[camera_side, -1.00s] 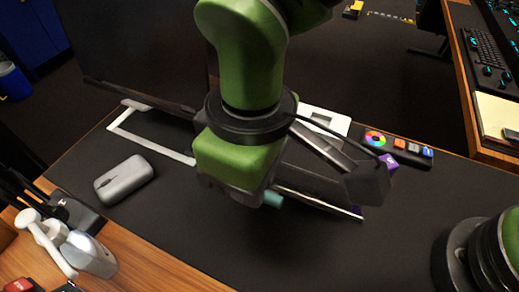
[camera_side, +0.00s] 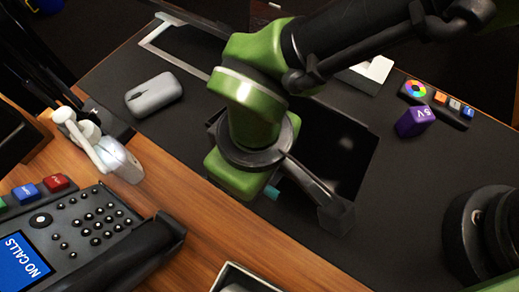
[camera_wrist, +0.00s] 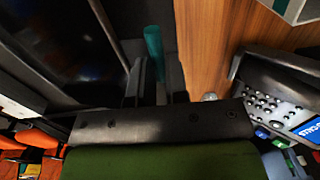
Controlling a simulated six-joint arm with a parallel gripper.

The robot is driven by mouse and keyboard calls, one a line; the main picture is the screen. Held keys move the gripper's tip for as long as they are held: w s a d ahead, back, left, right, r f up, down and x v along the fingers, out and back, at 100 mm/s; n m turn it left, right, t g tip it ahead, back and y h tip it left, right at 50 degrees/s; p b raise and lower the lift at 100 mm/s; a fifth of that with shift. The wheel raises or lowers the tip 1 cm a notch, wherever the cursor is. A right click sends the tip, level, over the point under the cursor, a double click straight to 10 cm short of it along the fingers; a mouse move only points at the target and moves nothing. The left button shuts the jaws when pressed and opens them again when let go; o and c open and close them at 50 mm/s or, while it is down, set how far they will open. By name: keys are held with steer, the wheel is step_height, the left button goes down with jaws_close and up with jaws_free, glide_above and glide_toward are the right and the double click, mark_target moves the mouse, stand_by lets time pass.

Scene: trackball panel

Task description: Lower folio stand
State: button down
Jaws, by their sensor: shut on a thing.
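The folio stand (camera_side: 340,145) is a dark, glossy, tilted panel in the middle of the side view, partly hidden behind my arm. In the wrist view its dark face (camera_wrist: 60,50) fills the upper left, with a pale strip along its edge. A teal tab (camera_wrist: 153,50) lies between my fingers in the wrist view; a bit of it shows in the side view (camera_side: 272,192). My gripper (camera_wrist: 158,85) is shut on the teal tab, at the panel's near side. Most of the fingers are hidden in the side view. Whether the panel touches the mat I cannot tell.
A black mat (camera_side: 400,215) covers the desk. A grey rounded case (camera_side: 153,94) lies at left, and a phone (camera_side: 85,235) stands at front left. A purple block (camera_side: 415,121) and a button strip (camera_side: 437,100) sit at right. An open box (camera_side: 245,278) is at the front edge.

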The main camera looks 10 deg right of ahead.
steer(key=shift+s+a+f, duration=0.35)
steer(key=shift+f, duration=0.25)
steer(key=shift+s+a+f, duration=0.3)
steer(key=shift+a+f, duration=0.05)
steer(key=shift+f, duration=0.2)
steer(key=c, duration=1.2)
jaws_free()
steer(key=shift+o, duration=0.4)
steer(key=shift+d, duration=0.1)
steer(key=shift+r, duration=0.1)
step_height(320, 180, up, 11)
steer(key=shift+w+d+f, duration=0.15)
steer(key=shift+w+f, duration=0.05)
steer(key=shift+w, duration=0.05)
